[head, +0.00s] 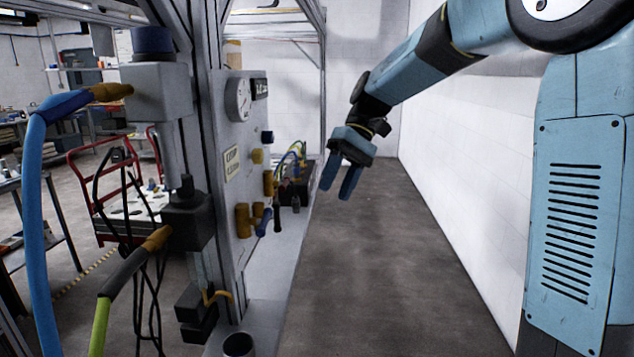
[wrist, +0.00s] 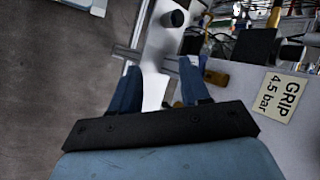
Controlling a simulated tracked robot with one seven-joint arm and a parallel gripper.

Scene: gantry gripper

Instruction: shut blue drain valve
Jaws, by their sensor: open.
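The drain valve's blue handle (head: 264,222) hangs low on the grey panel in the head view, among brass fittings and beside a dark handle. My gripper (head: 340,188) is to the right of the panel and apart from it, in free air. Its two blue fingers point down, spread and empty. In the wrist view my gripper (wrist: 160,72) also shows open, with the grey ledge between the fingers. A brass fitting (wrist: 216,78) shows just right of the right finger there. I cannot clearly make out the blue handle in that view; the finger may hide it.
The panel (head: 240,175) carries a gauge (head: 238,99), a label (head: 231,163) and brass knobs. Hoses (head: 293,158) stand at the ledge's far end. Open floor (head: 370,270) lies between ledge and white wall.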

